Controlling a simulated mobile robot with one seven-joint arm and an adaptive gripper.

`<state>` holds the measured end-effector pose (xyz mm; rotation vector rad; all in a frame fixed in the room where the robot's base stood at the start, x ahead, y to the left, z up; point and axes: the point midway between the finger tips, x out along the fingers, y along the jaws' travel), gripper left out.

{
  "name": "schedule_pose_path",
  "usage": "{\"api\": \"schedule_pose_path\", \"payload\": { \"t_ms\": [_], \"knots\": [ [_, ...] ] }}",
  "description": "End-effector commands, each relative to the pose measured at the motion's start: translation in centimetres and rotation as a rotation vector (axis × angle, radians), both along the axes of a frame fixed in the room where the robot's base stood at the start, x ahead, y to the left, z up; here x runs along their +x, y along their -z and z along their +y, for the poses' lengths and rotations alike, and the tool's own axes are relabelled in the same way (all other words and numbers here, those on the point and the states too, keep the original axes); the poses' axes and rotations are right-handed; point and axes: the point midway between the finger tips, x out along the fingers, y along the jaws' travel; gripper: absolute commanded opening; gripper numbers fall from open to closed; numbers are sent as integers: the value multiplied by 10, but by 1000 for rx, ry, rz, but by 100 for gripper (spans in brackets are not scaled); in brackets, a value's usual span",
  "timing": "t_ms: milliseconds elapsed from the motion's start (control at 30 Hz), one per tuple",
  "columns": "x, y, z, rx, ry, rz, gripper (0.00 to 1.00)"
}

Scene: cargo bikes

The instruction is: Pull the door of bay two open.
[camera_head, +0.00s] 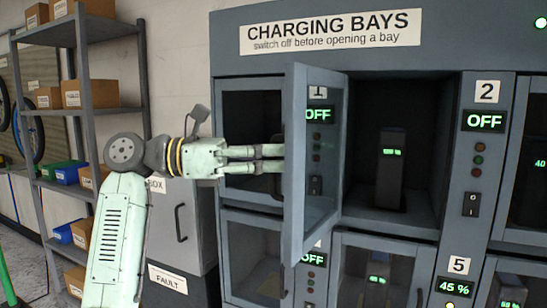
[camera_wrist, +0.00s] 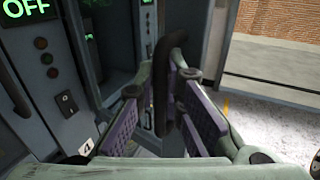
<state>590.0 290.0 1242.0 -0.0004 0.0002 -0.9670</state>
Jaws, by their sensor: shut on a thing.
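The door of bay two (camera_head: 297,110) stands swung far out from the cabinet, hinged at its left side. Bay two shows open, with a dark battery pack (camera_head: 388,175) with a green display upright inside. The bay's panel (camera_head: 484,150) on the right reads 2 and OFF. My gripper (camera_head: 272,158) reaches from the left to the door's outer face; the door hides the fingertips' contact in the head view. In the wrist view the dark handle bar (camera_wrist: 163,85) runs between the purple pads of my gripper (camera_wrist: 160,112), which is shut on it.
Bay one lies behind my gripper and the door, its panel (camera_head: 318,115) reading OFF. Closed lower bays sit below, including bay five's panel (camera_head: 455,288). A grey fault box (camera_head: 182,222) stands left of the cabinet. A shelf (camera_head: 85,110) with boxes is at far left.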

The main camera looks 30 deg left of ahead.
Motion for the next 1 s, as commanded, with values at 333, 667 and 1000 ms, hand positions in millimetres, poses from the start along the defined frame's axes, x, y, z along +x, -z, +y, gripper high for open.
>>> {"api": "schedule_pose_path", "payload": {
  "t_ms": [333,667,1000],
  "knots": [
    [-1,1,1,2,0,1,0],
    [-1,1,1,1,0,1,18],
    [-2,0,4,-1,-1,1,18]
  ]
}}
